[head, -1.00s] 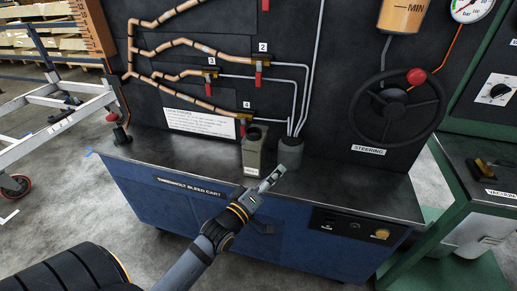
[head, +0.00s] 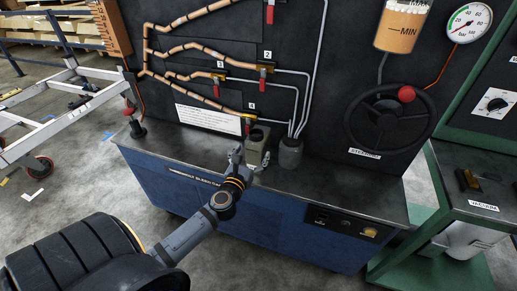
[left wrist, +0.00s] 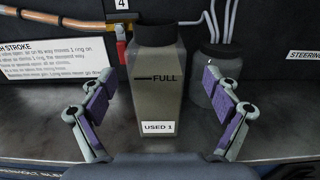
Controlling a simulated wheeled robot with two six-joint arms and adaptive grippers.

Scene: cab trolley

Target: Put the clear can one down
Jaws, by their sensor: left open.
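A see-through, squarish can (head: 257,147) with a dark neck stands upright on the cart top (head: 335,187). In the left wrist view the can (left wrist: 158,100) has a FULL line and a label reading USED 1. My left gripper (head: 237,155) is just in front of it in the head view, partly covering it. In the left wrist view my left gripper (left wrist: 162,112) is open, one finger on each side of the can, with visible gaps. My right gripper is not in view.
A dark round jar (head: 290,153) with thin tubes entering it stands close to the can's right. Behind are copper pipes with red-handled valves (head: 251,128). A steering wheel (head: 390,118) is at right. The cart top right of the jar is clear.

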